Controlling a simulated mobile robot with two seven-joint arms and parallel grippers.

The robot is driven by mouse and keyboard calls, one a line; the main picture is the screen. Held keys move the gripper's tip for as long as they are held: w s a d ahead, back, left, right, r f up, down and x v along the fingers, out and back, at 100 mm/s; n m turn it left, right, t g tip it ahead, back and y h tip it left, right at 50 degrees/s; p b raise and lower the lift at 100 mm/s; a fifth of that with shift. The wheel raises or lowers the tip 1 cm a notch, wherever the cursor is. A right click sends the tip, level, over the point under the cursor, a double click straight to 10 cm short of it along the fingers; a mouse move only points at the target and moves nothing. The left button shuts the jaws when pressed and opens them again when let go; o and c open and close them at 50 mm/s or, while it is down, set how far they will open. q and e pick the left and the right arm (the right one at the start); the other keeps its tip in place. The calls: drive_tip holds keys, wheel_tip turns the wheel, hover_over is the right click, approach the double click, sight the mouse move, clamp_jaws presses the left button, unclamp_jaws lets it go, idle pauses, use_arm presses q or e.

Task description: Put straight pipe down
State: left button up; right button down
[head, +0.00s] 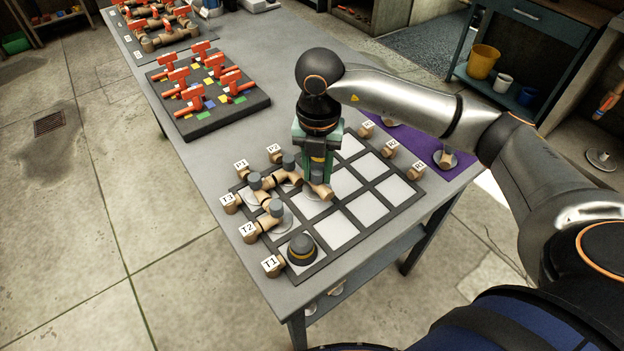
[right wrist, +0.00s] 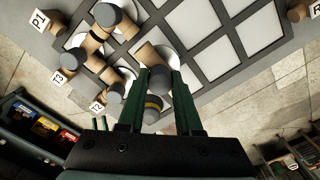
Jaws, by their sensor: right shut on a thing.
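My right gripper (head: 318,180) points down over the grid board (head: 305,267), shut on the grey knob of a straight pipe. The bronze body of the straight pipe (head: 323,192) shows below the fingers, low over a cell right of the other pipe pieces. I cannot tell whether it touches the board. In the right wrist view, the knob (right wrist: 158,80) sits between both green fingers, with the bronze body (right wrist: 147,54) beyond it. Several bronze pipe pieces with grey knobs (head: 288,180) stand in cells on the board's left side. My left gripper is not in view.
A dark dome with a yellow band (head: 302,249) stands in the cell by T1. Labelled bronze ends (head: 271,266) line the board's edges. A black tray of red-handled valves (head: 215,110) lies behind, and a purple mat (head: 447,178) right. Middle and right cells are empty.

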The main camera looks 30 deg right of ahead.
sight(312, 187)
drive_tip(key=shift+w+a+f, duration=0.25)
drive_tip(key=shift+f, duration=0.15)
drive_tip(key=shift+w+a+f, duration=0.1)
drive_tip(key=shift+w+f, duration=0.05)
drive_tip(key=shift+f, duration=1.6)
drive_tip(key=shift+f, duration=0.15)
drive_tip(key=c, duration=0.6)
unclamp_jaws()
wheel_tip(312, 187, up, 12)
drive_tip(key=shift+r, duration=0.2)
